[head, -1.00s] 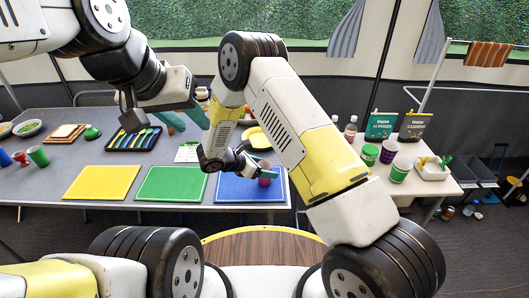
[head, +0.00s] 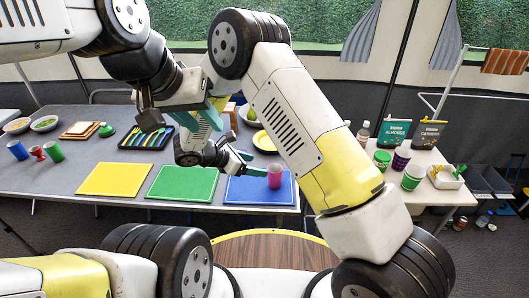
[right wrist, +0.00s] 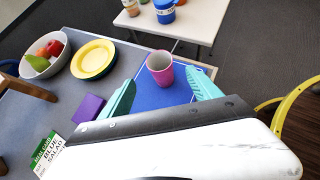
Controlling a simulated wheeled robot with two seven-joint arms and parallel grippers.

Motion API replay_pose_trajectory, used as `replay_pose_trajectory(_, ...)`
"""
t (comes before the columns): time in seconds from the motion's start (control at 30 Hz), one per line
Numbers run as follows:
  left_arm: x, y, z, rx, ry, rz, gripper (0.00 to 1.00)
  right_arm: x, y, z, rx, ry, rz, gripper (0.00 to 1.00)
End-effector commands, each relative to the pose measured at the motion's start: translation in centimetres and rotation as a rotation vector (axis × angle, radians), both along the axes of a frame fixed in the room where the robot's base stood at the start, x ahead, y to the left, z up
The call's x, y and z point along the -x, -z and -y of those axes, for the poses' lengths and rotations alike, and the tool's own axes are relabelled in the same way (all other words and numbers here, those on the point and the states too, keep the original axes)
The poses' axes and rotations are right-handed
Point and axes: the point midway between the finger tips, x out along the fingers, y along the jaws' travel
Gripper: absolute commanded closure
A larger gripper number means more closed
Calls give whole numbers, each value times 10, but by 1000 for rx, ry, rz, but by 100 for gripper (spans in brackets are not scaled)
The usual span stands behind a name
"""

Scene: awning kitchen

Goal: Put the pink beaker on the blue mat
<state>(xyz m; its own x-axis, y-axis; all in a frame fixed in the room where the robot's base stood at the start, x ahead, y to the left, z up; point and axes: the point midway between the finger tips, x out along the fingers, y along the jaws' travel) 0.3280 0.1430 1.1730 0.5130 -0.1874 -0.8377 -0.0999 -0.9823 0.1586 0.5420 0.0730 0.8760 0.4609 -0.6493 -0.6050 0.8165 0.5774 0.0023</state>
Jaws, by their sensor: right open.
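The pink beaker (head: 275,177) stands upright on the blue mat (head: 245,192), toward the mat's right part. My right gripper (head: 246,163) is open and empty, just left of the beaker and apart from it. In the right wrist view the beaker (right wrist: 160,68) stands beyond the two spread teal fingers (right wrist: 160,95), with the blue mat (right wrist: 170,97) under it. My left gripper (head: 212,111) hangs above the back of the table, its teal fingers apart with nothing seen between them. My right arm hides part of the table behind.
A green mat (head: 182,184) and a yellow mat (head: 115,180) lie left of the blue one. Yellow plates (right wrist: 93,58) and a fruit bowl (right wrist: 45,53) stand behind. A purple block (right wrist: 87,107) lies near the right gripper. A side table (head: 425,160) holds jars.

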Motion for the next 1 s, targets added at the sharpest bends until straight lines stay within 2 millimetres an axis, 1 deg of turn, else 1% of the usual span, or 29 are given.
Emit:
replay_pose_trajectory(0.17,0,0,0,0,0,0,64,4,-6,-4,-2,3,0,28)
replay_pose_trajectory(0.27,0,0,0,0,0,0,64,2,-17,3,-29,40,9,28)
replay_pose_trajectory(0.37,0,0,0,0,0,0,64,2,-44,24,-101,138,30,28)
replay_pose_trajectory(0.47,0,0,0,0,0,0,64,9,-82,57,-217,292,64,28)
replay_pose_trajectory(0.5,0,0,0,0,0,0,64,13,-98,70,-271,361,80,28)
replay_pose_trajectory(0.6,0,0,0,0,0,0,64,30,-133,103,-404,533,121,28)
replay_pose_trajectory(0.7,0,0,0,0,0,0,64,50,-164,131,-543,701,169,28)
replay_pose_trajectory(0.83,0,0,0,0,0,0,64,80,-199,162,-729,919,239,28)
replay_pose_trajectory(1.0,0,0,0,0,0,0,64,123,-236,192,-986,1188,340,28)
